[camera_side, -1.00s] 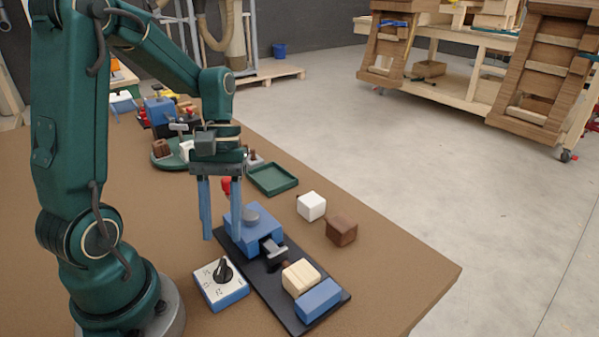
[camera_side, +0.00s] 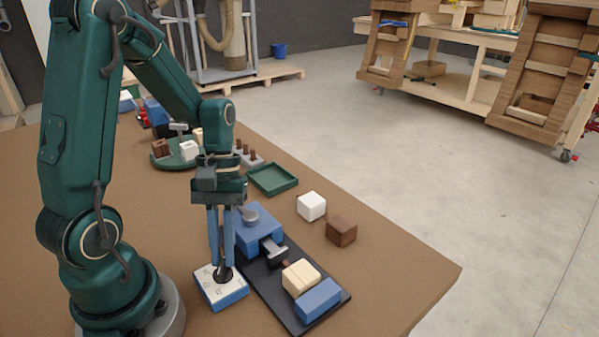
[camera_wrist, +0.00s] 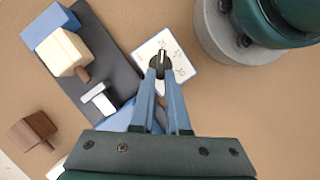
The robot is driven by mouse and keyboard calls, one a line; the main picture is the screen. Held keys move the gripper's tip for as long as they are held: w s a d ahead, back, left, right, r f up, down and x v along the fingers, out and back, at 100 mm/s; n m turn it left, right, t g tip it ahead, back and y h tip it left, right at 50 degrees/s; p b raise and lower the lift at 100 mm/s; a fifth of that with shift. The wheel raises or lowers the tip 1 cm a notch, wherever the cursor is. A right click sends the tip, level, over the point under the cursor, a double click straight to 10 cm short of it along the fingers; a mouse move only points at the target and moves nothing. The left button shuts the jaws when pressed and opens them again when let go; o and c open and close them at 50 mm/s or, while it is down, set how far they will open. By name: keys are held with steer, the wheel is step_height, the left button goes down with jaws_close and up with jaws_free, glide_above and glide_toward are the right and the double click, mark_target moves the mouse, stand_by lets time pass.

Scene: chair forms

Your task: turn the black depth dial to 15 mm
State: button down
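The black depth dial (camera_side: 223,274) sits on a white-topped, blue-sided box (camera_side: 232,292) near the front of the bench. It also shows in the wrist view (camera_wrist: 160,63), with a pale pointer line running up toward the top of the picture. Marks on the white face are too small to read surely. My gripper (camera_side: 221,263) points down over the dial. Its two blue fingers are close together with their tips at the dial's sides, and they appear shut on it. In the wrist view the fingertips (camera_wrist: 160,73) partly hide the dial.
Right of the dial box is a black base plate (camera_side: 268,297) with a blue clamp block (camera_side: 257,230), a light wood block (camera_side: 300,275) and a blue block (camera_side: 318,300). A white cube (camera_side: 311,206), a brown cube (camera_side: 341,231) and a green tray (camera_side: 272,179) lie beyond.

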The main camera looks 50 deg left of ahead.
steer(key=m, duration=0.1)
steer(key=m+y, duration=0.1)
steer(key=m, duration=0.1)
steer(key=m+g, duration=0.1)
steer(key=shift+w+d+m+y, duration=0.3)
steer(key=shift+d+m, duration=0.05)
steer(key=shift+m, duration=0.05)
steer(key=m+y, duration=0.1)
steer(key=m, duration=0.3)
steer(key=shift+w+d+m+y, duration=0.1)
steer(key=shift+d+m+y, duration=0.3)
stand_by(0.4)
steer(key=c, duration=0.9)
jaws_free()
steer(key=shift+v, duration=2.6)
steer(key=shift+d, duration=0.1)
